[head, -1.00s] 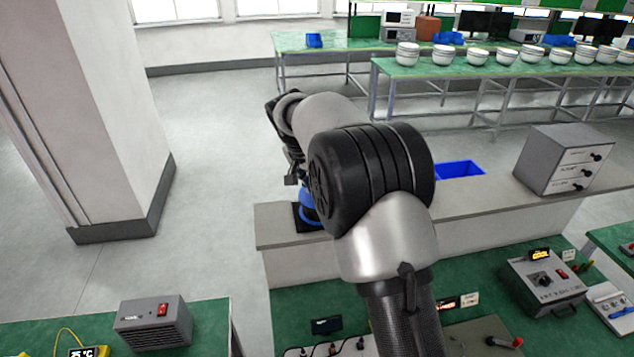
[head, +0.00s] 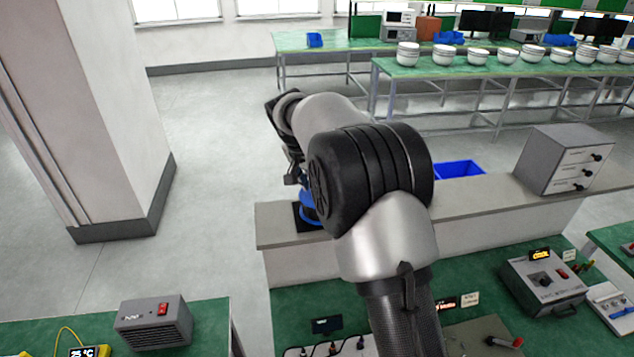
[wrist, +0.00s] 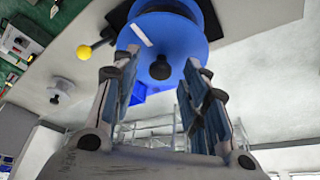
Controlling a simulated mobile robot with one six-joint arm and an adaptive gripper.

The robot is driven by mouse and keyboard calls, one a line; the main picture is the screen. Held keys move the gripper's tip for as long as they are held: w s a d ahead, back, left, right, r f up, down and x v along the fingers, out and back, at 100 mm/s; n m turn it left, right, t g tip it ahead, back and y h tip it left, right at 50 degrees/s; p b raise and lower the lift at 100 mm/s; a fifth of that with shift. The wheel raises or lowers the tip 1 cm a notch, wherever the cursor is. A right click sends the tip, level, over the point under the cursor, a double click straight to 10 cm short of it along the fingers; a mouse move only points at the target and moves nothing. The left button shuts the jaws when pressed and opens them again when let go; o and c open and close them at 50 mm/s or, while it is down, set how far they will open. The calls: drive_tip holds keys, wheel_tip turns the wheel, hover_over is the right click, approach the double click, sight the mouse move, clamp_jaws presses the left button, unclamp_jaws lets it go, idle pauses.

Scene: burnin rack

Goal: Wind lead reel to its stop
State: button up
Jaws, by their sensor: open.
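The lead reel (head: 309,207) is blue and stands on a dark base on the grey shelf, mostly hidden behind my arm in the head view. In the wrist view the reel (wrist: 185,28) shows as a blue disc with a white mark and a black knob (wrist: 160,69) on its face. My gripper (wrist: 168,88) is open, with a finger on either side of the knob; whether either finger touches it I cannot tell. In the head view my gripper (head: 291,178) is small and dark above the reel. A yellow ball (wrist: 84,53) on a short arm sticks out beside the reel.
The shelf (head: 280,238) also carries a blue bin (head: 460,170) and a grey drawer cabinet (head: 565,160). Below it is a green bench with a grey instrument box (head: 543,285). A white pillar (head: 95,110) stands at the left, with open floor beyond the shelf.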

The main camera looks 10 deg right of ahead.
drive_tip(key=shift+r, duration=0.1)
drive_tip(key=v, duration=1.2)
drive_tip(key=shift+s, duration=0.1)
